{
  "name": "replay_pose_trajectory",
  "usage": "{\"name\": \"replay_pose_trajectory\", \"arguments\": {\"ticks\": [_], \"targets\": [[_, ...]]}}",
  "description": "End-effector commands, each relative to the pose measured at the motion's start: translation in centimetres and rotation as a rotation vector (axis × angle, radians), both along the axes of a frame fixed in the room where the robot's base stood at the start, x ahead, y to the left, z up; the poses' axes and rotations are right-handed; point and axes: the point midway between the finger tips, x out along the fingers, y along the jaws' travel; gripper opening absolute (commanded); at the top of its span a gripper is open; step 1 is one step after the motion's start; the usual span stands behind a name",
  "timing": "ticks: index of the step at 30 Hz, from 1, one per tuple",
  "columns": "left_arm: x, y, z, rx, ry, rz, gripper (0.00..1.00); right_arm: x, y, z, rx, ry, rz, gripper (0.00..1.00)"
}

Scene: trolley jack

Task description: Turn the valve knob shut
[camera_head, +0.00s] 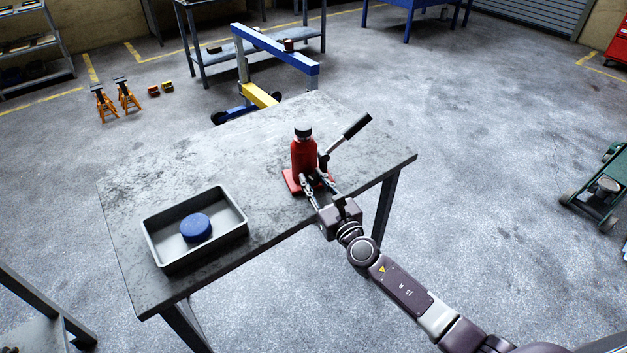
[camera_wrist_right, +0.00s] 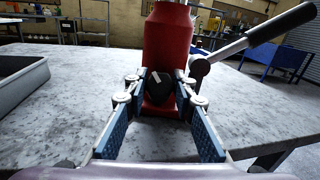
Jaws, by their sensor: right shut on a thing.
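A red bottle jack (camera_head: 303,157) with a black top stands upright on the grey table, near its right end. Its pump handle (camera_head: 349,132) slants up to the right, with a black grip. The black valve knob (camera_wrist_right: 162,88), with a white mark on it, is low on the jack's near side in the right wrist view. My right gripper (camera_head: 318,182) reaches in from the near side and is shut on the knob, one blue-padded finger on each side; its fingers also show in the right wrist view (camera_wrist_right: 161,84). In the head view the fingers mostly hide the knob. My left gripper is not in view.
A grey tray (camera_head: 233,239) with a blue round thing (camera_head: 196,227) in it sits left of the jack on the table (camera_head: 150,180). The tabletop between and behind them is clear. A blue and yellow hoist (camera_head: 275,50) stands on the floor behind the table.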

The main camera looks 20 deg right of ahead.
Motion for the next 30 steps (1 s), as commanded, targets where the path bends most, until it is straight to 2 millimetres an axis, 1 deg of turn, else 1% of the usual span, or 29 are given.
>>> {"name": "replay_pose_trajectory", "arguments": {"ticks": [5,12,22,30], "targets": [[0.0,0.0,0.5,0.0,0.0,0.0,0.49,0.0,0.1,0.1,0.048,0.004,-0.046,0.0],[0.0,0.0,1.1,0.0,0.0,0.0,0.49,0.0,0.2,0.1,0.162,0.011,-0.159,0.0],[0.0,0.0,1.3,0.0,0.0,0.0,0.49,0.0,0.1,0.0,0.305,0.02,-0.303,0.0],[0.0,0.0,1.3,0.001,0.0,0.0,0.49,0.0,0.0,0.0,0.359,0.023,-0.361,0.0]]}}
